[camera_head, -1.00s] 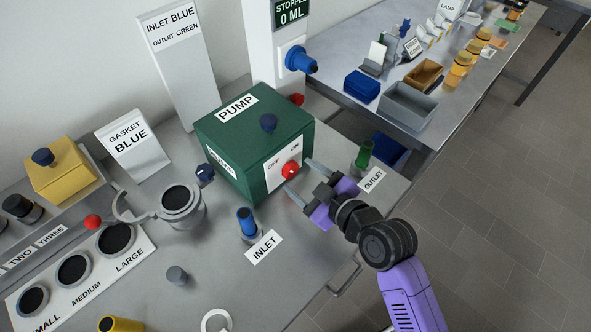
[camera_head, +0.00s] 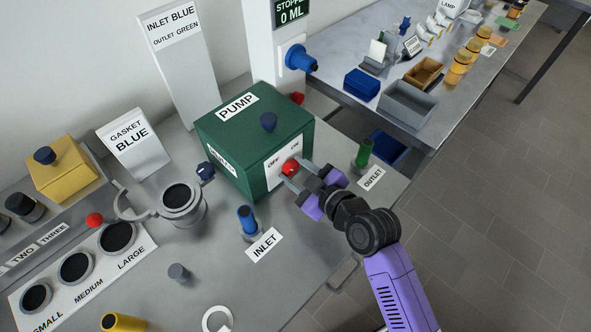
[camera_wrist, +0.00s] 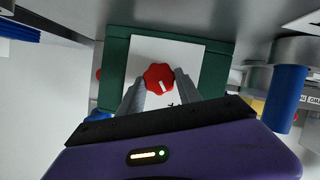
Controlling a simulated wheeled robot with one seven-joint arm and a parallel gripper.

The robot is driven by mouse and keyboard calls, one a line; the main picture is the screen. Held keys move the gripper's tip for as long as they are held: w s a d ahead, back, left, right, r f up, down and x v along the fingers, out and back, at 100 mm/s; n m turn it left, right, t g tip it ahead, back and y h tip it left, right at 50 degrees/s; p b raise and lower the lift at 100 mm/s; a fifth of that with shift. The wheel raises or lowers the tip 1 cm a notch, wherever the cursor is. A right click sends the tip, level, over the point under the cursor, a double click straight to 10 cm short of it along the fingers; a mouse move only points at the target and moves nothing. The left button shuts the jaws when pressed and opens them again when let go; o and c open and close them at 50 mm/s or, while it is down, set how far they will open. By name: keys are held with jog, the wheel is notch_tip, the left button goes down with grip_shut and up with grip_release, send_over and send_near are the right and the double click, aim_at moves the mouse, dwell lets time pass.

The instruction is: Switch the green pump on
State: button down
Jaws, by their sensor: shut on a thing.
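The green pump (camera_head: 228,135) is a box labelled PUMP on the bench, with a dark blue knob on top. Its front carries a white plate (camera_head: 276,172) marked OFF and ON. A red knob (camera_head: 290,167) sits on that plate; in the wrist view the red knob (camera_wrist: 159,78) shows a white pointer mark. My gripper (camera_head: 296,174) is at the pump's front, its fingers shut on either side of the red knob. In the wrist view the fingers of my gripper (camera_wrist: 159,90) flank the knob. The display (camera_head: 291,12) reads 0 ML, its top line partly cut off.
A blue-topped inlet fitting (camera_head: 247,220) stands left of my arm and a green outlet fitting (camera_head: 364,154) right of it. A gasket panel (camera_head: 80,265) and a clamp fitting (camera_head: 181,205) are at left. A second bench (camera_head: 425,120) holds trays.

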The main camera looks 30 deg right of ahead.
jog(key=shift+w+d+r+m+g+y, duration=0.15)
jog(key=shift+m+y, duration=0.25)
jog(key=shift+m, duration=0.2)
jog(key=shift+s+f+m+g+y, duration=0.15)
jog(key=shift+m+y, duration=0.25)
jog(key=shift+m, duration=0.2)
jog(key=shift+w+d+m+g+y+b, duration=0.15)
jog(key=shift+m+g+y+b, duration=0.25)
jog(key=shift+m+y, duration=0.65)
jog(key=m+y+b, duration=0.1)
jog(key=m, duration=0.1)
jog(key=shift+d+m, duration=0.15)
jog(key=shift+m, duration=0.2)
jog(key=shift+d+f+m+y+b, duration=0.1)
jog(key=shift+m+y+b, duration=0.35)
jog(key=shift+m+y, duration=0.55)
jog(key=shift+m, duration=0.3)
jog(key=c, duration=0.8)
grip_release()
